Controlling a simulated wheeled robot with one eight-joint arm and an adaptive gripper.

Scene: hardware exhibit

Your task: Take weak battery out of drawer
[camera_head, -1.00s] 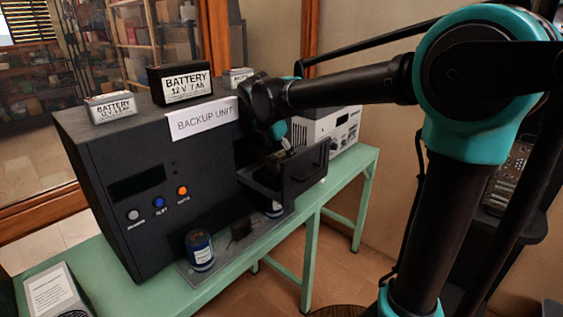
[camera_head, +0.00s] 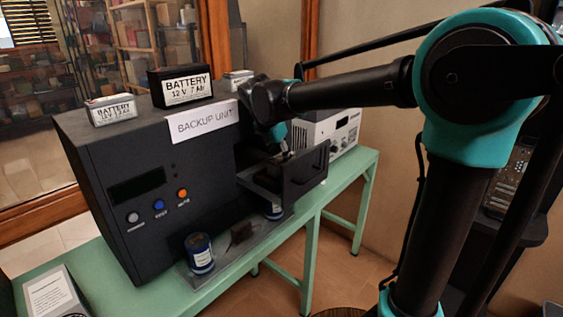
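The black backup unit (camera_head: 120,215) stands on a green table, with its dark drawer (camera_head: 305,178) pulled open at the right of its front. My gripper (camera_head: 284,154) points down over the open drawer, its fingertips at or just inside the drawer opening. The fingers are small and partly hidden, so I cannot tell whether they are open or shut. I cannot make out the weak battery; the inside of the drawer is mostly hidden by its front panel and my gripper. Three batteries stand on top of the unit: a large black one (camera_head: 187,88), a white-grey one (camera_head: 111,109) and a small one (camera_head: 238,78).
Blue cans (camera_head: 200,253) and a small dark block (camera_head: 241,232) stand on a grey plate before the unit. A white device (camera_head: 327,130) stands behind the drawer. The green table (camera_head: 310,220) has free room at right.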

